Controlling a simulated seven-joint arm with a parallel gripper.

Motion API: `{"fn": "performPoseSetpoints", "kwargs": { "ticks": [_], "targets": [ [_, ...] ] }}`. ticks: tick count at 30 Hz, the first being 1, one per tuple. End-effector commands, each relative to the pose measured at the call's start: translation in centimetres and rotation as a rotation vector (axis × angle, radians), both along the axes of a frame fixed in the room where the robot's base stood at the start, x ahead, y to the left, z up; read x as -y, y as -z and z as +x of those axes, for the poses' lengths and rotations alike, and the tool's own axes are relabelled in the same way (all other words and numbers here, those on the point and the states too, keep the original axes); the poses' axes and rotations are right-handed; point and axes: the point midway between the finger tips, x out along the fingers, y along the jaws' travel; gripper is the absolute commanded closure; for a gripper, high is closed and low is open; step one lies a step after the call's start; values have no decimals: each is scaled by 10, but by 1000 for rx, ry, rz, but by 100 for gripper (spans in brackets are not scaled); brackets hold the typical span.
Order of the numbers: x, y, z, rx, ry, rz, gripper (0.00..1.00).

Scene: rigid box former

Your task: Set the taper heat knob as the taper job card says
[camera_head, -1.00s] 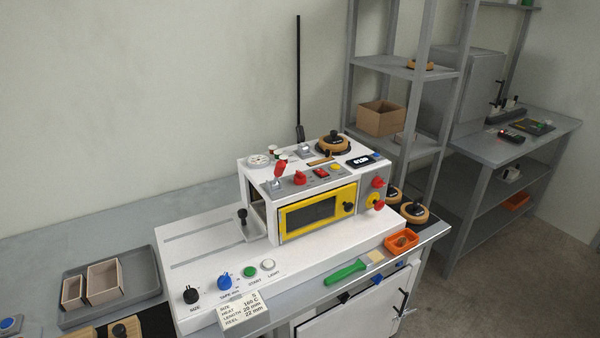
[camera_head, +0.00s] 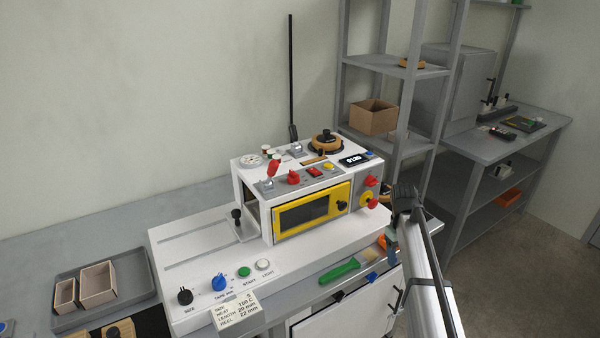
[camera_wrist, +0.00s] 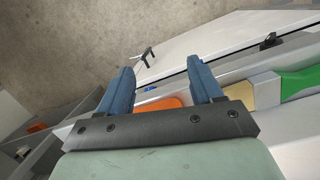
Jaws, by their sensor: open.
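The job card (camera_head: 236,312) lies at the front edge of the white machine (camera_head: 190,245). Its lines name size, heat, length and reel; the heat line seems to read 160 C, in small print. A display (camera_head: 355,160) on top seems to show 0120. A red knob (camera_head: 293,177) sits on the top front edge, and another red knob (camera_head: 370,181) on the right side; I cannot read which is heat. My gripper (camera_wrist: 160,66) is open and empty, with blue fingers, right of the machine over the table's front edge, apart from the knobs.
The front panel has a black size knob (camera_head: 185,297), a blue tape knob (camera_head: 218,282), a green start button (camera_head: 244,272) and a white light button (camera_head: 263,264).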

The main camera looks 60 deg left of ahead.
Motion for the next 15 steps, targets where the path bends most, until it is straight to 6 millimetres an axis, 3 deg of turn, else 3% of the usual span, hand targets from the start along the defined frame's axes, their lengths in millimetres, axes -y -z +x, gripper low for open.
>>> {"fn": "performPoseSetpoints", "kwargs": {
  "ticks": [1, 3, 8, 15],
  "targets": [
    [-26, -24, -7, 11, -36, 10, 35],
    [-52, -54, -19, 23, -80, 20, 35],
    [-111, -128, -55, 47, -183, 44, 35],
    [-191, -247, -129, 42, -368, 93, 35]
  ]
}}
